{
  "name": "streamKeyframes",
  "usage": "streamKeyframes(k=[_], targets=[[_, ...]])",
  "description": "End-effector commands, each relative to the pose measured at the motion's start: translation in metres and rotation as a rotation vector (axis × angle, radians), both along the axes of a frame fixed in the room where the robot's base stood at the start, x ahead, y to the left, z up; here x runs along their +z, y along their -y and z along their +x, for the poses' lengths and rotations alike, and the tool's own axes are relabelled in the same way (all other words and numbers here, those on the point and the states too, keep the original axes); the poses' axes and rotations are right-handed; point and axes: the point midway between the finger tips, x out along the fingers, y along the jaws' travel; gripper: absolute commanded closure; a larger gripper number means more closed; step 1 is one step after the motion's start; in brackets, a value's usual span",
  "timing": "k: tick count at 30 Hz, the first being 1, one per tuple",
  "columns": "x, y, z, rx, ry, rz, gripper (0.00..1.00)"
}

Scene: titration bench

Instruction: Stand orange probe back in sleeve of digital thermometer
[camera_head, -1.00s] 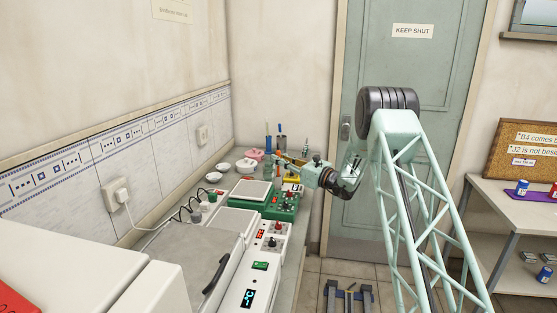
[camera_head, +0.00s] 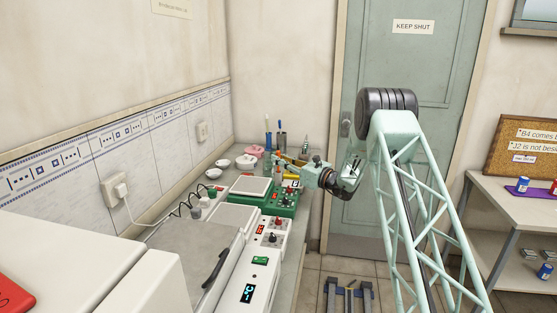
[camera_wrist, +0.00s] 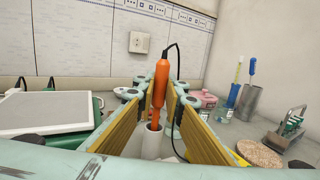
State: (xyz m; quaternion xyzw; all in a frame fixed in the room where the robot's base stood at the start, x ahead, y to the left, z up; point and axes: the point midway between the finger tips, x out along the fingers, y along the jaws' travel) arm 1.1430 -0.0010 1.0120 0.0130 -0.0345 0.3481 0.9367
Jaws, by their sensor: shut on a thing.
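The orange probe (camera_wrist: 161,82) stands nearly upright in the wrist view, with a black cable looping from its top. My gripper (camera_wrist: 160,98) is shut on it, with the tan finger pads on either side. The probe's lower end meets the mouth of a white cylindrical sleeve (camera_wrist: 152,142); how deep it sits in there I cannot tell. The thermometer's body is not clearly identifiable.
A green hotplate-like device with a pale top (camera_wrist: 42,110) is at left in the wrist view. White bowls (camera_head: 223,163) sit by the wall.

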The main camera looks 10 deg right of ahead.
Motion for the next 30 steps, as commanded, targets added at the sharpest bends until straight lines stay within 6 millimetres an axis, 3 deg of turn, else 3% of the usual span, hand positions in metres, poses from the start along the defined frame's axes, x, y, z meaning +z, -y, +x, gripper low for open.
streamKeyframes(k=[28, 29, 30], targets=[[-0.013, 0.0, 0.0, 0.0, 0.0, 0.0, 0.98], [-0.013, 0.0, 0.0, 0.0, 0.0, 0.0, 0.88], [-0.013, 0.0, 0.0, 0.0, 0.0, 0.0, 0.85]])
